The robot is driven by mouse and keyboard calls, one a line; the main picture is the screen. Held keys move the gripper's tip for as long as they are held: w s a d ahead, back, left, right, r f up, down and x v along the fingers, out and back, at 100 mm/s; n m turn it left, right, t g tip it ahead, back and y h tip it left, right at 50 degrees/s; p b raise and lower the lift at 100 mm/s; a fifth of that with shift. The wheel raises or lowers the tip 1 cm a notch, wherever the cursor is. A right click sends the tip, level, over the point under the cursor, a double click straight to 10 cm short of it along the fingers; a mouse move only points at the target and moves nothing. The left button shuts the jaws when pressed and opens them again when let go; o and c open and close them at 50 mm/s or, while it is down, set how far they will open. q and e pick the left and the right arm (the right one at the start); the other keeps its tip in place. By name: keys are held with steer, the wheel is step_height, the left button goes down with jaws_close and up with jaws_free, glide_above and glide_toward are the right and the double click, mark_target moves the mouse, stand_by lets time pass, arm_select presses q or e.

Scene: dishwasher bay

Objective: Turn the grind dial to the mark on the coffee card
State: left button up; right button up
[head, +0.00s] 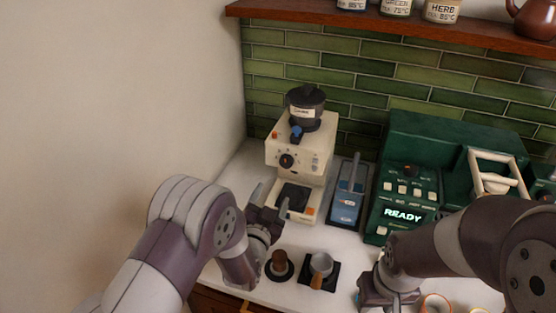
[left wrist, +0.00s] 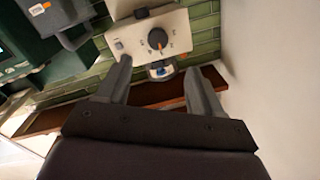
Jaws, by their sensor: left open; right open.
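The cream grinder (head: 318,152) stands against the tiled wall with a black hopper (head: 306,97) on top. Its round black grind dial (head: 286,160) is on the front face. The dial also shows in the left wrist view (left wrist: 157,38), with small marks around it too small to read. A small white card (head: 302,112) is on the hopper; its writing is unreadable. My left gripper (head: 270,198) is open and empty, in front of and below the dial, apart from it. My right gripper (head: 388,294) is at the lower right, partly hidden by its arm.
A blue-grey device (head: 346,204) stands right of the grinder. A green machine reading READY (head: 403,214) is further right. A tamper (head: 279,264) and a portafilter (head: 320,266) stand on the counter in front. A wooden shelf (head: 400,27) with jars runs above.

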mark_target(286, 164)
arm_select(q)
steer(key=p+x, duration=0.2)
steer(key=x, duration=0.3)
steer(key=p+x, duration=0.2)
steer(key=x, duration=0.4)
steer(key=shift+r, duration=0.25)
steer(key=shift+w+d, duration=0.3)
steer(key=shift+d, duration=0.1)
arm_select(e)
steer(key=r, duration=0.4)
steer(key=shift+s+d+r, duration=0.25)
steer(key=shift+s+d, duration=0.05)
steer(key=shift+s, duration=0.05)
arm_select(q)
steer(key=shift+w, duration=0.1)
arm_select(e)
steer(key=shift+w, duration=0.1)
arm_select(q)
steer(key=shift+w+a, duration=0.1)
steer(key=c, duration=1)
arm_select(e)
steer(key=shift+w+a+f, duration=0.1)
